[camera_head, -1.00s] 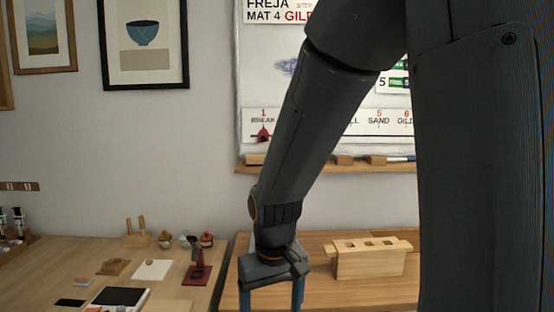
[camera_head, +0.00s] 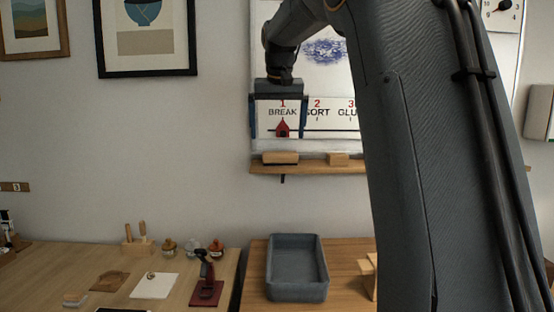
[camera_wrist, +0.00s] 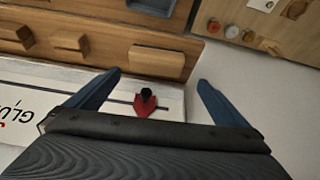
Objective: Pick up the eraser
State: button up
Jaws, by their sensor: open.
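A wooden block that looks like the eraser (camera_head: 281,158) lies lengthwise on the ledge under the whiteboard, at its left end. In the wrist view this block (camera_wrist: 157,63) shows just beyond the fingertips, between their lines. My gripper (camera_head: 278,137) is above it in the head view, in front of the board, fingers pointing down. In the wrist view my gripper (camera_wrist: 160,82) is open and empty, with the fingers spread wider than the block. I see no contact with the block.
A red magnet (camera_wrist: 146,104) sits on the whiteboard between the fingers. A similar, smaller block (camera_head: 338,160) lies farther right on the ledge (camera_head: 310,168). Below, a grey tray (camera_head: 297,292) stands on the right table, and a dark red stand (camera_head: 206,292) on the left table.

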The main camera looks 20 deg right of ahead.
aim_at(280, 152)
jog(key=x, duration=0.3)
jog(key=d+p+x, duration=0.1)
jog(key=x, duration=0.1)
jog(key=shift+s+f, duration=0.25)
jog(key=shift+s, duration=0.05)
jog(key=shift+w+f, duration=0.25)
jog(key=shift+f, duration=0.3)
jog(key=c, duration=1)
jog(key=shift+r, duration=0.1)
jog(key=shift+r, duration=0.85)
jog(key=shift+a+r+b, duration=0.1)
jog(key=shift+r+b, duration=0.25)
jog(key=shift+r, duration=0.55)
jog(key=s+a+b, duration=0.1)
jog(key=s+a, duration=0.1)
jog(key=s, duration=0.3)
jog(key=s+a+b, duration=0.1)
jog(key=s+a, duration=0.1)
jog(key=s, duration=0.4)
jog(key=s+a+b, duration=0.1)
jog(key=s+a, duration=0.1)
jog(key=s, duration=0.4)
jog(key=shift+f, duration=0.1)
